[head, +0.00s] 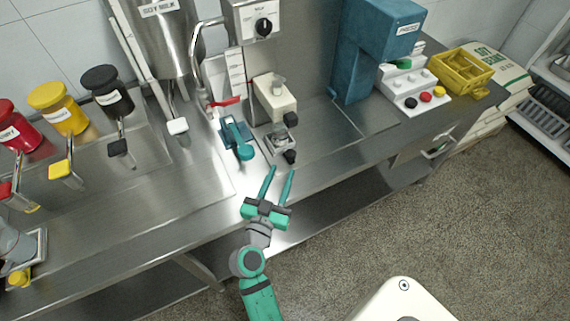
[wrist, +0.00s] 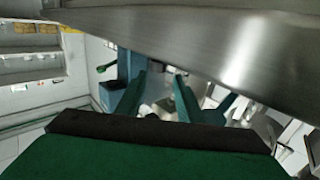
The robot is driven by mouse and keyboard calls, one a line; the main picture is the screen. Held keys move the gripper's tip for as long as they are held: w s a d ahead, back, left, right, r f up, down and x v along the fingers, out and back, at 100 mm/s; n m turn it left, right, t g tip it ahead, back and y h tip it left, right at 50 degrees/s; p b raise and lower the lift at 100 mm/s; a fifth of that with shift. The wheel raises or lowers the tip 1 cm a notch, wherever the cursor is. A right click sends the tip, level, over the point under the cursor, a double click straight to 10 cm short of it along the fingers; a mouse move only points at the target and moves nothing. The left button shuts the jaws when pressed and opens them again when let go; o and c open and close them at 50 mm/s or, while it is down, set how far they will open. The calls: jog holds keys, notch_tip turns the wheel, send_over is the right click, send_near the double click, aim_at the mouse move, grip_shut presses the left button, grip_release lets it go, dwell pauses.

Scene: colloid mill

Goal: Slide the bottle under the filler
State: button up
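My gripper (head: 281,170) is open and empty, its two teal fingers pointing at the front of the steel counter. The fingers also show in the wrist view (wrist: 160,76), apart with nothing gripped between them. A small machine with a cream block (head: 273,98) stands on the counter beyond the fingertips, under a box with a black dial (head: 264,27). I cannot tell which machine is the filler. No bottle is clearly recognisable; a translucent grey vessel (head: 14,246), cut off at the left edge, may be one. It is far left of my gripper.
The steel counter (head: 330,160) is bare along its front right. A teal-handled part (head: 239,141) sits just left of the small machine. A blue machine (head: 377,50), a button box (head: 415,89) and a yellow crate (head: 462,72) stand right. Red, yellow and black-lidded dispensers stand left.

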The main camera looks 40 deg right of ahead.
jog(key=shift+v, duration=2.1)
